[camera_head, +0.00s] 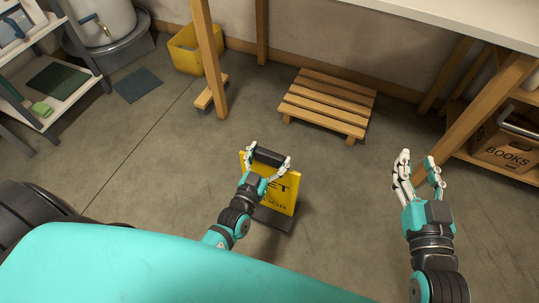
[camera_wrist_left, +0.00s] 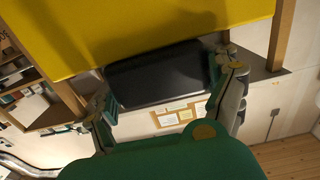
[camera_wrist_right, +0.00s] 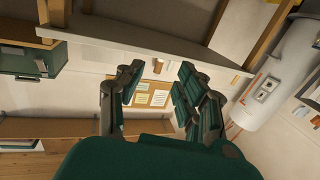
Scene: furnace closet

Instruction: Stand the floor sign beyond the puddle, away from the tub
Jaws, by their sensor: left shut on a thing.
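The yellow floor sign (camera_head: 284,189) with dark lettering is in the middle of the head view. My left gripper (camera_head: 267,161) is shut on the sign's dark handle at its top. In the left wrist view the black handle (camera_wrist_left: 155,75) lies between the fingers of my left gripper (camera_wrist_left: 168,85), with the yellow panel above it. My right gripper (camera_head: 418,168) is open and empty, at the right of the head view. The right wrist view also shows it (camera_wrist_right: 152,90) with nothing between its fingers. The tub (camera_head: 105,25) seems to be the grey one under the tank at upper left. I cannot make out a puddle.
A wooden slatted pallet (camera_head: 327,102) lies beyond the sign. A yellow bucket (camera_head: 186,52) stands by the wall beside a wooden post (camera_head: 208,55). A dark mat (camera_head: 137,85) lies at left. A workbench with a BOOKS box (camera_head: 503,148) is at right. The floor between is open.

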